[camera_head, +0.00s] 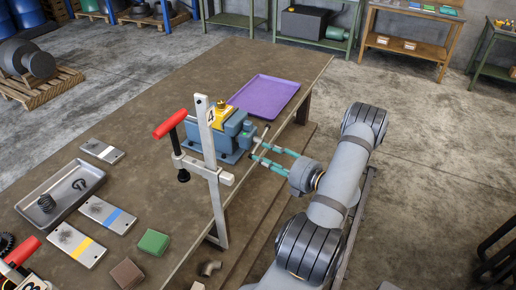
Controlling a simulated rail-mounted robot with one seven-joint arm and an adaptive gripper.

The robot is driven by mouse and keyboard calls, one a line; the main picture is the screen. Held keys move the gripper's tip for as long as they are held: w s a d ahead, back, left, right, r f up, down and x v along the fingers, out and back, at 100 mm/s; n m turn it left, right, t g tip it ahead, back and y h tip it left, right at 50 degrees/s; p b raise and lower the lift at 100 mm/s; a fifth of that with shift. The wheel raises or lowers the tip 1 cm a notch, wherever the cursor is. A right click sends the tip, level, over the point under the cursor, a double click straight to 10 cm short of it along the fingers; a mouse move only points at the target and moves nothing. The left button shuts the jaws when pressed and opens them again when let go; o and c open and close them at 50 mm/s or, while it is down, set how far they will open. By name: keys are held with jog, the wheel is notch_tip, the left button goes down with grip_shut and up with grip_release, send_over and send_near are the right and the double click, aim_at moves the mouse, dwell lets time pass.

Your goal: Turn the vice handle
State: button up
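The blue-grey vice (232,137) sits on the brown workbench near its right edge, with a yellow part (221,112) at its top. Its thin handle (264,132) shows on the right side of the vice. My gripper (254,149) reaches in from the right with two teal fingers. The fingers are spread apart, with their tips close to the handle end of the vice. I cannot tell whether either finger touches the handle.
A tall clamp (208,150) with a red grip stands at the bench edge, just left of my gripper. A purple tray (264,94) lies behind the vice. A grey tray (33,212), plates and small blocks lie at the left front. The back middle of the bench is clear.

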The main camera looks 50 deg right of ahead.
aim_at(255, 151)
jog(key=shift+w+d+f+p, duration=0.15)
jog(key=shift+w+p, duration=0.1)
jog(key=shift+w, duration=0.75)
jog(key=shift+w+f+p, duration=0.1)
jog(key=shift+w+p, duration=0.1)
jog(key=shift+w, duration=0.8)
jog(key=shift+c, duration=0.3)
grip_shut()
